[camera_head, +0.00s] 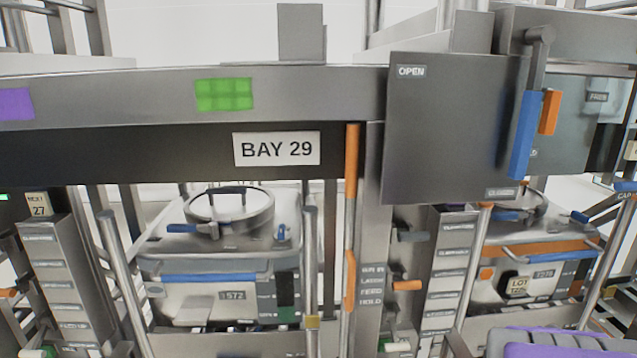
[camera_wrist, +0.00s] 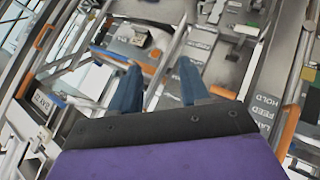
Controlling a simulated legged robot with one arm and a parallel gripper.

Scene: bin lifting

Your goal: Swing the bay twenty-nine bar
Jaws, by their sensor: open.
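The sign "BAY 29" (camera_head: 276,149) is on a dark beam in the head view. Just right of it hangs an upright bar with an orange upper part (camera_head: 352,160) and a lower orange grip (camera_head: 350,280). A label plate (camera_head: 371,285) beside it includes the words "FEED" and "HOLD". At the upper right, a grey panel (camera_head: 450,130) marked "OPEN" has a lever with a blue handle (camera_head: 521,135) pointing down. My gripper (camera_wrist: 159,66) is open and empty in the wrist view, its two blue-grey fingers apart. The fingertips are not visible in the head view.
Behind the bay is a lidded container (camera_head: 210,240) with a blue front bar. Another container (camera_head: 540,265) with an orange band stands right. Metal posts and labelled columns (camera_head: 55,265) crowd both sides. An orange rod (camera_wrist: 288,130) shows right in the wrist view.

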